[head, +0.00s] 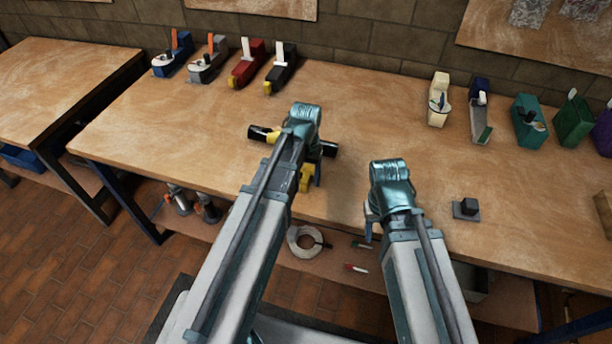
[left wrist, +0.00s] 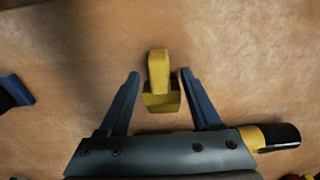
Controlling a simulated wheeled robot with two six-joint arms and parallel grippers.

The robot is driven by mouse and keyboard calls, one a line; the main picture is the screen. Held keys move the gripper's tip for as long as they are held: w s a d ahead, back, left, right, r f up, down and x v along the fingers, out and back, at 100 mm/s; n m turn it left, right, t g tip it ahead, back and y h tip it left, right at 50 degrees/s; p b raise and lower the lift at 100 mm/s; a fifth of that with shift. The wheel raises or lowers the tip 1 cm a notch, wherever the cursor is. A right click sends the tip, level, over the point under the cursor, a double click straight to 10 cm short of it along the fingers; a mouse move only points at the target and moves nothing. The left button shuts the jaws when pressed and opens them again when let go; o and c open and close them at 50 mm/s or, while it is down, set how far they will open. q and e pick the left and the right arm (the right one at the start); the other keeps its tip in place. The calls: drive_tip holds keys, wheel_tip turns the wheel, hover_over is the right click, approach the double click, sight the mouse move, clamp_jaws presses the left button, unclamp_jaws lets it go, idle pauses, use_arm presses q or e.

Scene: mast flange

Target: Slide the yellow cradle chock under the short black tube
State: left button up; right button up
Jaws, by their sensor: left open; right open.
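The short black tube (head: 328,149) lies across the bench under my left arm, its middle hidden. Its black end with a yellow band shows in the left wrist view (left wrist: 282,136). The yellow cradle chock (left wrist: 161,72) sits on the bench top between the open fingers of my left gripper (left wrist: 160,74), with small gaps on both sides. In the head view the chock (head: 305,178) shows only partly, beside my left gripper (head: 310,180) and on the near side of the tube. My right gripper (head: 371,222) is open and empty, near the bench's front edge.
Several coloured tool blocks, such as the red one (head: 247,64), stand along the bench's back left. More holders, such as the green one (head: 528,122), stand at the back right. A small dark block on a plate (head: 466,208) lies right of my right gripper.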

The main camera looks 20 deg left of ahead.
use_arm(q)
drive_tip(key=shift+f, duration=0.55)
drive_tip(key=shift+c, duration=0.2)
clamp_jaws()
